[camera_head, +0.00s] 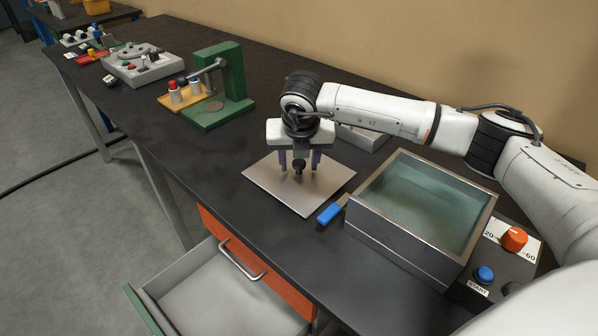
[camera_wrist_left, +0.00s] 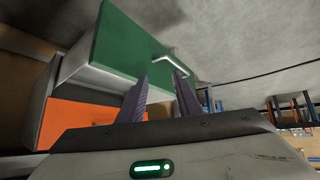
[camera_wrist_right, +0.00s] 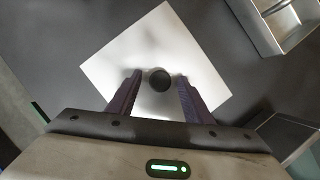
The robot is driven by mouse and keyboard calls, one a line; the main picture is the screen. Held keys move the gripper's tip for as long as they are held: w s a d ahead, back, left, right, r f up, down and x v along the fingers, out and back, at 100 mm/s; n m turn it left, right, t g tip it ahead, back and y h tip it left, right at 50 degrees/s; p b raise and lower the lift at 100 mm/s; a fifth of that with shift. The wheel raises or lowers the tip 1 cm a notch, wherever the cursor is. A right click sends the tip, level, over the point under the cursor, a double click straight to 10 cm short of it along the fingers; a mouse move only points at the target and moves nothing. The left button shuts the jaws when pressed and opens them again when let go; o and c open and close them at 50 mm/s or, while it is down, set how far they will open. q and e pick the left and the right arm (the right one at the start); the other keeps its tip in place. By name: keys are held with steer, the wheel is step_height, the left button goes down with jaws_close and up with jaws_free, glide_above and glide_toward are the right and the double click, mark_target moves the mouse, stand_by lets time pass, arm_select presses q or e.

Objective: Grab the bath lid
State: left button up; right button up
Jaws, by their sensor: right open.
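The bath lid (camera_head: 310,194) is a flat, square, pale metal plate lying on the dark bench, left of the open water bath (camera_head: 424,200). Its round black knob (camera_wrist_right: 159,80) stands at its middle. My right gripper (camera_head: 300,168) points down over the lid, open, with its fingers on either side of the knob. In the right wrist view the fingers (camera_wrist_right: 157,90) are apart from the knob, with a gap on each side. My left gripper (camera_wrist_left: 164,80) shows only in its own wrist view, fingers apart, near the handle of a green drawer front (camera_wrist_left: 130,50).
A blue-handled item (camera_head: 331,212) lies against the bath's left side. An orange knob (camera_head: 514,238) and blue start button (camera_head: 484,274) are right of it. An open drawer (camera_head: 215,295) juts out below the bench. A green stand (camera_head: 225,90) is farther back.

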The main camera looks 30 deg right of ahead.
jaws_close()
